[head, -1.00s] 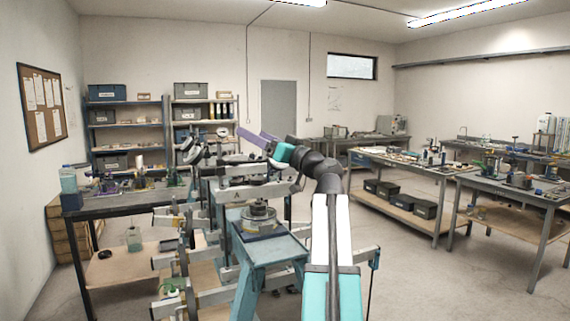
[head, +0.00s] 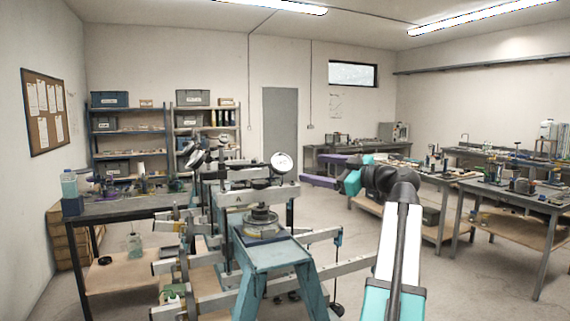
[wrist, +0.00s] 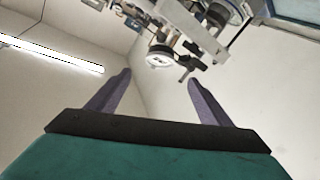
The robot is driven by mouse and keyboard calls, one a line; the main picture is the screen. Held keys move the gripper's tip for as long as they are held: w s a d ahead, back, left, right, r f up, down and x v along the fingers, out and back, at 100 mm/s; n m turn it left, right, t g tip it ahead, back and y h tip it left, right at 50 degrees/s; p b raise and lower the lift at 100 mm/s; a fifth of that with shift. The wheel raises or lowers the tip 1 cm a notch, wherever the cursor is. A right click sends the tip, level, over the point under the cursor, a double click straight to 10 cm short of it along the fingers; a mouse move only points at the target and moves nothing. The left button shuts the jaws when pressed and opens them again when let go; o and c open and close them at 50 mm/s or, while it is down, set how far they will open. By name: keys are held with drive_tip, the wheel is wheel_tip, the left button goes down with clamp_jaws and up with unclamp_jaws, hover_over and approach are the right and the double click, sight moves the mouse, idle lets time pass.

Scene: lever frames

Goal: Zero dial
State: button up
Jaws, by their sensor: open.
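A white round dial (head: 284,162) with a dark rim stands on the right part of the lever frame's upper beam (head: 238,199), which bears a letter A. Its pointer reading is too small to tell. My gripper (head: 310,169) is open and empty, just right of the dial, with purple fingers pointing left. In the wrist view a white dial face (wrist: 160,60) shows beyond and between the open fingertips (wrist: 158,78), apart from them. A dark knob or clamp (wrist: 188,66) sits beside it.
A blue stand (head: 268,255) carries a round metal weight stack (head: 261,222) below the beam. More lever frames with long pale beams (head: 315,278) crowd the left and front. A dark bench (head: 130,208) stands left. Workbenches (head: 510,190) stand right, with open floor between.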

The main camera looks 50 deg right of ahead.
sight(283, 162)
drive_tip(key=w+p, duration=0.1)
drive_tip(key=w, duration=0.3)
drive_tip(key=w+p, duration=0.2)
drive_tip(key=w, duration=0.3)
drive_tip(key=w+a+p, duration=0.1)
drive_tip(key=w, duration=0.4)
drive_tip(key=shift+s, duration=0.1)
drive_tip(key=c, duration=1)
